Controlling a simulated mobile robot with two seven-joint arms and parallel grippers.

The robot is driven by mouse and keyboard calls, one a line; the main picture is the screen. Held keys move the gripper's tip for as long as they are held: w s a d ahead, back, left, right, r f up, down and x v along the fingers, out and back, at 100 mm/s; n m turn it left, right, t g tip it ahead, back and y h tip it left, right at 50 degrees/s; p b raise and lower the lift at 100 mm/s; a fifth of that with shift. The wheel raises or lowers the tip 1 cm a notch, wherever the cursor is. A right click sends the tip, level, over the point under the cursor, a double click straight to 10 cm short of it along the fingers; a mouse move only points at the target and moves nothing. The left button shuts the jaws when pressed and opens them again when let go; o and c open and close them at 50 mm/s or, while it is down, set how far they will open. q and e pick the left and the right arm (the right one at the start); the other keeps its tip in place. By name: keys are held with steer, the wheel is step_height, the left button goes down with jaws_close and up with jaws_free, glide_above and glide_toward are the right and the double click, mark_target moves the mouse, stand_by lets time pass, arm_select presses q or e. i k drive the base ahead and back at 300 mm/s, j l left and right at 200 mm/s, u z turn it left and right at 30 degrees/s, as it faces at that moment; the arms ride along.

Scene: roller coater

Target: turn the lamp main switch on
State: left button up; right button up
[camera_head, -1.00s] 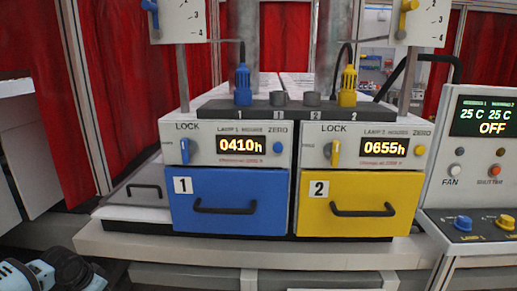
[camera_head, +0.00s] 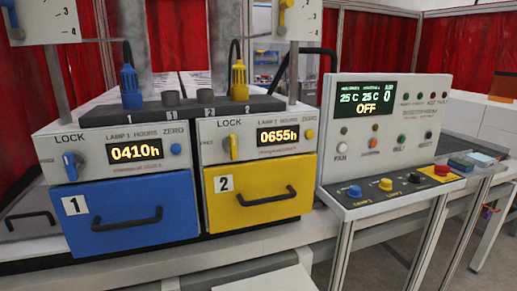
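The control panel (camera_head: 330,125) stands right of the two lamp units. Its dark display (camera_head: 366,98) reads 25 C, 25 C and OFF. On its sloping lower ledge are a blue knob (camera_head: 354,191), a yellow knob (camera_head: 386,184), a small black knob (camera_head: 414,178) and a red button on a yellow plate (camera_head: 441,170). The blue and yellow knobs carry lamp labels. The other labels are too small to read, so I cannot tell which control is the main switch. Neither gripper is in view.
A blue drawer (camera_head: 92,241) marked 1 and a yellow drawer (camera_head: 258,212) marked 2 sit under lit hour displays, 0410h and 0655h. Blue and yellow plugs stand above them. Coloured blocks (camera_head: 472,160) lie right of the panel. Open floor shows at lower right.

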mark_target(441, 170)
steer(key=z, duration=1.25)
steer(key=u, duration=0.25)
steer(key=i+l+u, duration=0.45)
steer(key=l+u, duration=0.25)
steer(key=i+l+u, duration=0.15)
steer(key=l, duration=0.25)
steer(key=i+l+u, duration=0.1)
steer(key=l, duration=0.3)
steer(key=i+l, duration=0.1)
steer(key=l, duration=0.25)
steer(key=i+l, duration=0.15)
steer(key=l, duration=0.2)
steer(key=i+l, duration=0.1)
steer(key=l, duration=0.25)
steer(key=i+l+u, duration=0.1)
steer(key=l, duration=0.25)
steer(key=i+l, duration=0.15)
steer(key=l, duration=0.2)
